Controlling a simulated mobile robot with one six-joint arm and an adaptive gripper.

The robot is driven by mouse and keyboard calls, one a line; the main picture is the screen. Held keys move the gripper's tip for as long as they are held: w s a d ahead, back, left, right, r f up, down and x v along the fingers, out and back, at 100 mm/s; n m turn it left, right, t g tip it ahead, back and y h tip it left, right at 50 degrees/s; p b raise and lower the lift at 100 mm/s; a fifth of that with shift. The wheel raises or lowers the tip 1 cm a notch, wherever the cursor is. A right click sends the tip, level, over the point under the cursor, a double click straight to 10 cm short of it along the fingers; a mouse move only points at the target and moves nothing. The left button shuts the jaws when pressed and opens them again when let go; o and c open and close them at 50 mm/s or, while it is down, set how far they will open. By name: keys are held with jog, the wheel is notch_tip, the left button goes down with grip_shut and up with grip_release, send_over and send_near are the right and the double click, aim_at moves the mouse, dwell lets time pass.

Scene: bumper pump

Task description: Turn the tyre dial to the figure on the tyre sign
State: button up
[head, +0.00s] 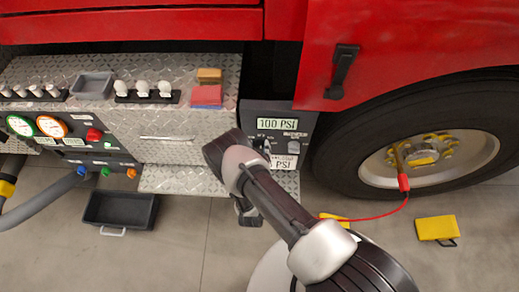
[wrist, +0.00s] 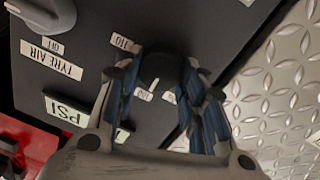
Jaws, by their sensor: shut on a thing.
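The tyre dial (wrist: 168,68) is a dark round knob on the dark panel, mostly covered by my fingers in the wrist view. My gripper (wrist: 162,75) is shut on it, one finger on each side. A short white mark shows at the knob's lower left, towards small labels. One label (wrist: 125,44) reads 110; the lower ones are too small or covered to read. In the head view a lit plate (head: 281,124) reads 100 PSI. A white sign (head: 283,162) below it ends in PSI; my arm hides its figure.
A second knob (wrist: 40,12), labelled TYRE AIR with OFF beside it, sits on the same panel. The truck wheel (head: 430,160) stands to the right with a red hose on it. A metal step (head: 165,179) lies left below the panel.

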jog(key=m+p, duration=0.1)
jog(key=m, duration=0.3)
jog(key=shift+d+m+p, duration=0.15)
jog(key=shift+m+p, duration=0.15)
jog(key=shift+p, duration=0.05)
jog(key=shift+d+m+g+p, duration=0.1)
jog(key=shift+m+g+p, duration=0.4)
jog(key=shift+m, duration=1.5)
jog(key=o, duration=1.1)
jog(key=shift+c, duration=0.2)
jog(key=shift+s, duration=0.15)
